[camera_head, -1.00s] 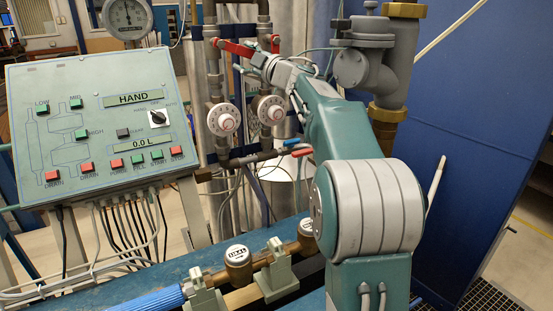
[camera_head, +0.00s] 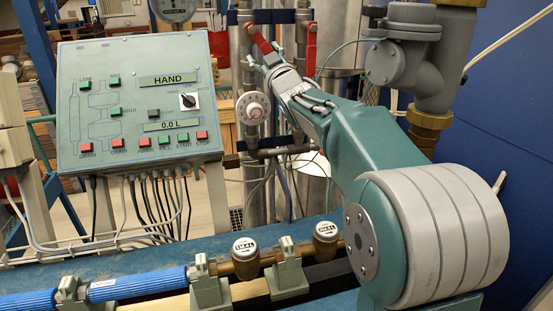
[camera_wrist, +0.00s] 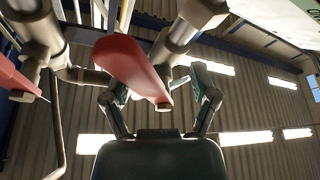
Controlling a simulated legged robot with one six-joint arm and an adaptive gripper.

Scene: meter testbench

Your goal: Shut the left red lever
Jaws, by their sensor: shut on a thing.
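The left red lever (camera_head: 259,38) is on the left upright pipe in the head view. It slants down to the right from its pivot. My gripper (camera_head: 271,60) is at its lower end. In the wrist view the lever (camera_wrist: 133,66) runs between the two fingers of my gripper (camera_wrist: 162,92), which are shut on it. The exact contact spots are hard to make out. The right red lever (camera_head: 311,40) stands about upright on the right pipe, just beside my gripper. A red lever also shows at the left edge of the wrist view (camera_wrist: 14,78).
A control panel (camera_head: 140,98) with buttons stands to the left. A round white dial (camera_head: 253,108) sits on the left pipe below the levers. A large grey valve body (camera_head: 405,60) is right of my arm. Brass meters (camera_head: 245,258) lie along the blue bench below.

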